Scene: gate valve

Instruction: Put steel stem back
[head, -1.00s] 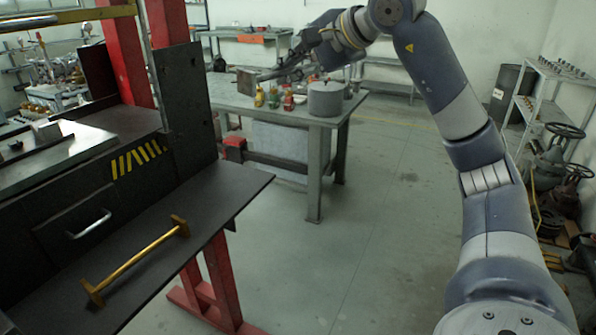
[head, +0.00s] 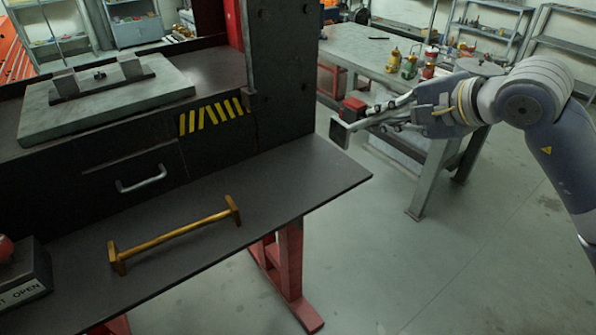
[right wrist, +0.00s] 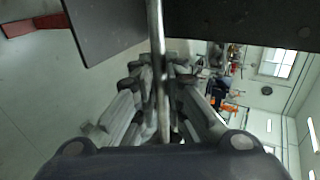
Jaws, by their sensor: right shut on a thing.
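The steel stem (right wrist: 156,40) is a straight, shiny rod. In the right wrist view it runs upright between the fingers of my right gripper (right wrist: 155,68), which are shut on it. In the head view my right gripper (head: 385,118) is in the air just right of the dark bench's upright plate, beyond its shelf corner. A grey square end piece (head: 340,132) shows at its left, in front of the fingers. A brass stem (head: 180,233) with a block at each end lies on the bench shelf (head: 270,190). My left gripper is out of view.
The dark upright plate (head: 280,70) stands close left of the gripper. A grey slab (head: 110,100) with metal blocks lies on the bench top. A box marked "OPEN" (head: 20,275) sits at lower left. Behind, a grey table (head: 365,50) holds bottles. The floor at right is clear.

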